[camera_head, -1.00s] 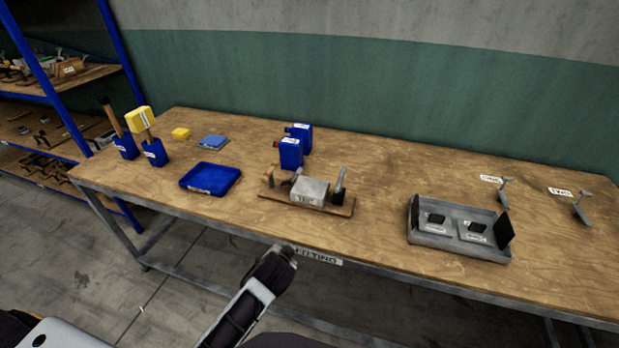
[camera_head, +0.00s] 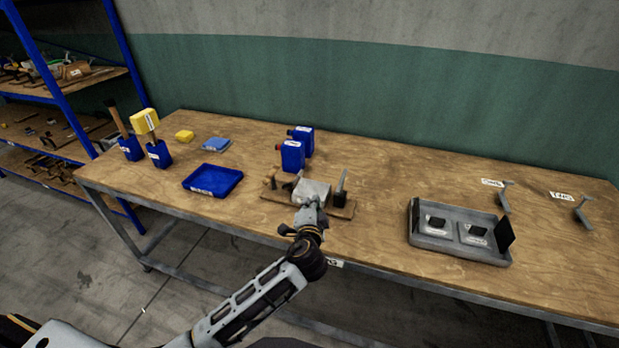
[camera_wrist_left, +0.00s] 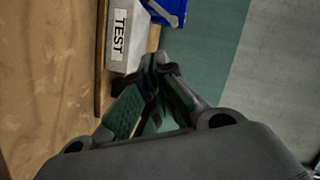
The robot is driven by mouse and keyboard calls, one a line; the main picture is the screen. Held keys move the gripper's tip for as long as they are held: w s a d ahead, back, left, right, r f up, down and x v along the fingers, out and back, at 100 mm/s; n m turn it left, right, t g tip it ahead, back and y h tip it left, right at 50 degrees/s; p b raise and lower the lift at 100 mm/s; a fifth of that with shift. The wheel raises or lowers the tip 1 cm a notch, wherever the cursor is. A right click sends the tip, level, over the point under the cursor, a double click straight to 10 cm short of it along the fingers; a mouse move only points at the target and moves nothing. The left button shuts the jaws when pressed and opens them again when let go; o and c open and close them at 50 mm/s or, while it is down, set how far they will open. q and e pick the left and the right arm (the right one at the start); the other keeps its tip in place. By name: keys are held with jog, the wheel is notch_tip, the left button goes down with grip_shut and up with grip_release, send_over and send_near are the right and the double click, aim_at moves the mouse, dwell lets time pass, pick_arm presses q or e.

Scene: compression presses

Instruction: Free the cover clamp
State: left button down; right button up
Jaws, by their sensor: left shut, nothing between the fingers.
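A small wooden fixture board (camera_head: 277,200) lies near the front edge of the bench and carries a grey block (camera_head: 309,188). In the left wrist view the grey block (camera_wrist_left: 126,50) shows a TEST label. An upright grey lever with a dark base (camera_head: 341,187) stands at the block's right end, and wood-coloured parts (camera_head: 279,180) stand at its left. I cannot tell which part is the cover clamp. My left gripper (camera_head: 311,201) is at the block's front and hides part of it; touching or not is unclear. In the left wrist view its fingertips (camera_wrist_left: 155,64) are together and empty. My right gripper is not in view.
Blue bottles (camera_head: 291,156) stand close behind the fixture. A blue tray (camera_head: 187,185) lies left of it. A grey tray with two pads (camera_head: 415,238) and metal brackets (camera_head: 505,200) are to the right. The bench between fixture and grey tray is clear.

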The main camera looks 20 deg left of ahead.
pick_arm(q)
jog(key=shift+w+d+r+m+t+h, duration=0.15)
jog(key=shift+w+d+r+m+t, duration=0.25)
jog(key=shift+r, duration=0.2)
jog(key=shift+w+d+r+m+t+h, duration=0.15)
jog(key=shift+w+d+r+m+t, duration=0.15)
jog(key=shift+w+d+r+m, duration=0.25)
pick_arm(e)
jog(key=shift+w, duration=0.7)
pick_arm(q)
jog(key=shift+a, duration=0.1)
